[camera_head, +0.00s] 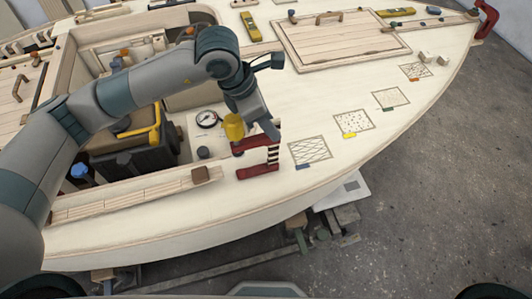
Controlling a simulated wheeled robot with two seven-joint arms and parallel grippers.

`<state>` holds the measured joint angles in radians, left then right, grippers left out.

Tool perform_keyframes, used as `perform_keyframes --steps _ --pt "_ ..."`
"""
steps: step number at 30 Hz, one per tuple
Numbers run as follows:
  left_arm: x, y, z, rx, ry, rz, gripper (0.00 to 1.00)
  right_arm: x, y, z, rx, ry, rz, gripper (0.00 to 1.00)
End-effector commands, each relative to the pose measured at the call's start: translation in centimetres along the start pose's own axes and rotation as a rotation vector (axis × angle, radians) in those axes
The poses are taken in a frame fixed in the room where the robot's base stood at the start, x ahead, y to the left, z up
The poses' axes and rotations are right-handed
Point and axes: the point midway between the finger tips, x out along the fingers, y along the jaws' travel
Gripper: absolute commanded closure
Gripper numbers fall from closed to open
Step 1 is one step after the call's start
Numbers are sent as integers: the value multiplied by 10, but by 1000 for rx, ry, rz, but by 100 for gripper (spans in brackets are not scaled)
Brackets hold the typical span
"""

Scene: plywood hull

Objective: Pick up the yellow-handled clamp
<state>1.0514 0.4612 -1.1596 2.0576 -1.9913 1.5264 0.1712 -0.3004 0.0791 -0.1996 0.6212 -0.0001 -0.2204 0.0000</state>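The yellow-handled clamp has a yellow handle (234,126), red jaws (257,171) and a dark-and-white striped bar. It is on the pale deck near the hull's edge, just right of the cockpit opening. My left gripper (258,124) reaches down from above, right beside the yellow handle and over the upper red part. One finger shows on the handle's right. The other finger is hidden, so I cannot tell whether it touches or grips the clamp. My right gripper is not in view.
A round gauge (207,118) lies just left of the clamp. Patterned squares (310,151) line the deck to the right. A slatted hatch (340,38) is behind. Another red clamp (487,18) is on the far right edge. A black case (130,150) sits in the cockpit.

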Motion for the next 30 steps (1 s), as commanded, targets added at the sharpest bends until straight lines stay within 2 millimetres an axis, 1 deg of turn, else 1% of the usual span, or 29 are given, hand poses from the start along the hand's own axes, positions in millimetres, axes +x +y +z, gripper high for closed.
perform_keyframes --steps 14,15,17,18,19,30 --pt "2 0 0 0 0 1 69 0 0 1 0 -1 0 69" --pt "2 0 0 0 0 1 71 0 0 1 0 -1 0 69" --pt "2 0 0 0 0 1 86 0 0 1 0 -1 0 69" --pt "2 0 0 0 0 1 95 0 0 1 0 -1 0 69" --pt "2 0 0 0 0 1 100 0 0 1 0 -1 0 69" --pt "1 1 1 1 -2 2 100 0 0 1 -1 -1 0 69"
